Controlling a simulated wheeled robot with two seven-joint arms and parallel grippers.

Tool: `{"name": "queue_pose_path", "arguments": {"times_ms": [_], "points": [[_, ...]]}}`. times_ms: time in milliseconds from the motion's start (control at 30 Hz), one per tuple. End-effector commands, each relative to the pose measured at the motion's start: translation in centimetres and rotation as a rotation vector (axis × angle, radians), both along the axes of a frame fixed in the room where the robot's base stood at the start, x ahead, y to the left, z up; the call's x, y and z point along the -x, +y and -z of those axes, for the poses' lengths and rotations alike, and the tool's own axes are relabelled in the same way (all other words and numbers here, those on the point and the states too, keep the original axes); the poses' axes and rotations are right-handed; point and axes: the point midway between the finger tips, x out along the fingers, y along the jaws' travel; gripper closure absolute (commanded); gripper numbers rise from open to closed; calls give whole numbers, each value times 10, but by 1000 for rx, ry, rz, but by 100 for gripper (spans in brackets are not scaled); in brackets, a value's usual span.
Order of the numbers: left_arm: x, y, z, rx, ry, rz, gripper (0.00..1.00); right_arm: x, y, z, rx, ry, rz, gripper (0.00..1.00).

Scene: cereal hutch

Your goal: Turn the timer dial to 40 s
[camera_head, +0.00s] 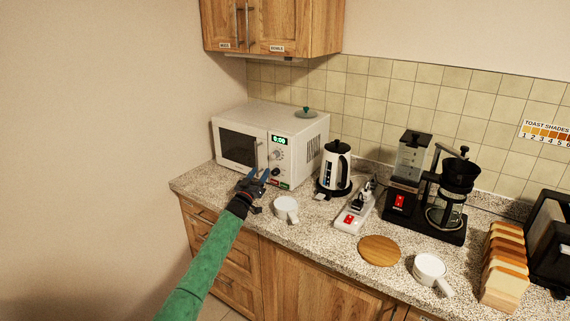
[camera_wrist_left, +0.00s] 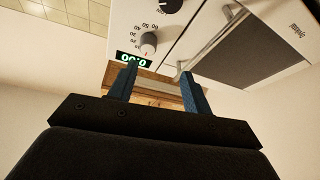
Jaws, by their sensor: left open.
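The white microwave (camera_head: 290,128) stands at the left end of the counter. Its front has a green-lit display (camera_head: 280,141), a grey timer dial (camera_head: 277,155) and a dark knob (camera_head: 275,171) below. In the left wrist view, which is turned over, the dial (camera_wrist_left: 148,42) has small numbers around it, and the display (camera_wrist_left: 134,59) seems to show zeros. My left gripper (camera_head: 258,173) is open and empty in front of the microwave's lower front. In the left wrist view its fingers (camera_wrist_left: 159,70) are apart, and the dial appears beyond their tips. My right gripper is not visible.
A white mug (camera_head: 286,209) stands right of my left gripper. A kettle (camera_head: 335,168), a scale-like device (camera_head: 353,217), a coffee maker (camera_head: 430,195), a round wooden board (camera_head: 380,251), another mug (camera_head: 430,270) and bread slices (camera_head: 504,267) stand further right. A green-knobbed lid (camera_head: 306,113) lies atop the microwave.

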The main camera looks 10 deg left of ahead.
Motion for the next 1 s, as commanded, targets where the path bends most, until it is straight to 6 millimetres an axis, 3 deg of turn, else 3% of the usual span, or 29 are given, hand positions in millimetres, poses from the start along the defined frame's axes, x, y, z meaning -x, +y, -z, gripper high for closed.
{"name": "queue_pose_path", "arguments": {"times_ms": [167,700,1000], "points": [[-4,-12,-4,-13,-23,20,51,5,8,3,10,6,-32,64],[-59,-24,-27,-12,-21,20,51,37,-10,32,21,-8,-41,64],[-72,-27,-31,-13,-21,20,51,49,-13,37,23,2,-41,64]]}}
